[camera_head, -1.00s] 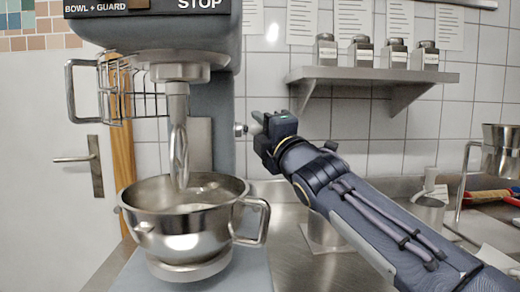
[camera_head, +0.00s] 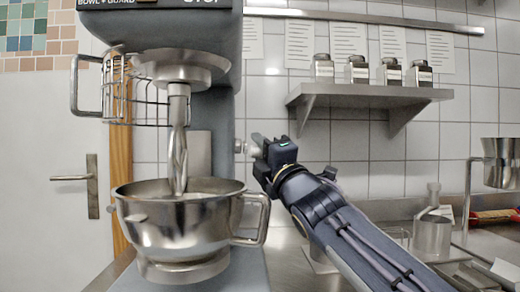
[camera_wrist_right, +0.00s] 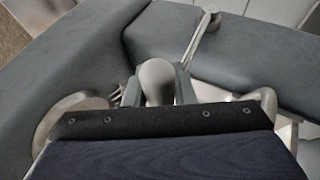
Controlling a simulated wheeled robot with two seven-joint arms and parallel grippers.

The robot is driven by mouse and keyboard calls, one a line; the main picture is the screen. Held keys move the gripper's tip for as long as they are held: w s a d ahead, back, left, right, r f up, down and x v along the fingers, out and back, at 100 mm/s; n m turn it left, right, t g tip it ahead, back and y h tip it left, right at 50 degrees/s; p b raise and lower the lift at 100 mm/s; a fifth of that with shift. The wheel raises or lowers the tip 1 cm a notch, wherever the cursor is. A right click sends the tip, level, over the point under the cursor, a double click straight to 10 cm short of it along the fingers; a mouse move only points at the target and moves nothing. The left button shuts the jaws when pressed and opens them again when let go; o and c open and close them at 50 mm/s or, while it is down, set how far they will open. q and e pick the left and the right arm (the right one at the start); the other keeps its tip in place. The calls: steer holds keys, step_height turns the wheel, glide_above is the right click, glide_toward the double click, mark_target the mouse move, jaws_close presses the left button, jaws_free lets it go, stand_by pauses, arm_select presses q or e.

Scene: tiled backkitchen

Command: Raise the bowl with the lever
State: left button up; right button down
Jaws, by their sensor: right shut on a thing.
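The lever's pale knob (camera_head: 239,146) sticks out at the right side of the grey mixer column (camera_head: 222,112). My right gripper (camera_head: 256,147) is at this knob, reaching in from the right. In the right wrist view the rounded knob (camera_wrist_right: 155,80) sits between my two fingers (camera_wrist_right: 157,92), which are shut on it. My left gripper does not show.
A wire guard (camera_head: 125,95) hangs left of the whisk. A steel shelf (camera_head: 365,95) with several small jars is on the tiled wall at the right.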

steer(key=c, duration=1.2)
jaws_free()
steer(key=shift+w+f, duration=0.2)
steer(key=shift+w, duration=0.1)
steer(key=b+v, duration=0.5)
steer(key=v, duration=0.2)
steer(key=shift+s+d, duration=0.2)
steer(key=shift+s, duration=0.15)
steer(key=shift+f, duration=0.1)
steer(key=shift+c, duration=0.2)
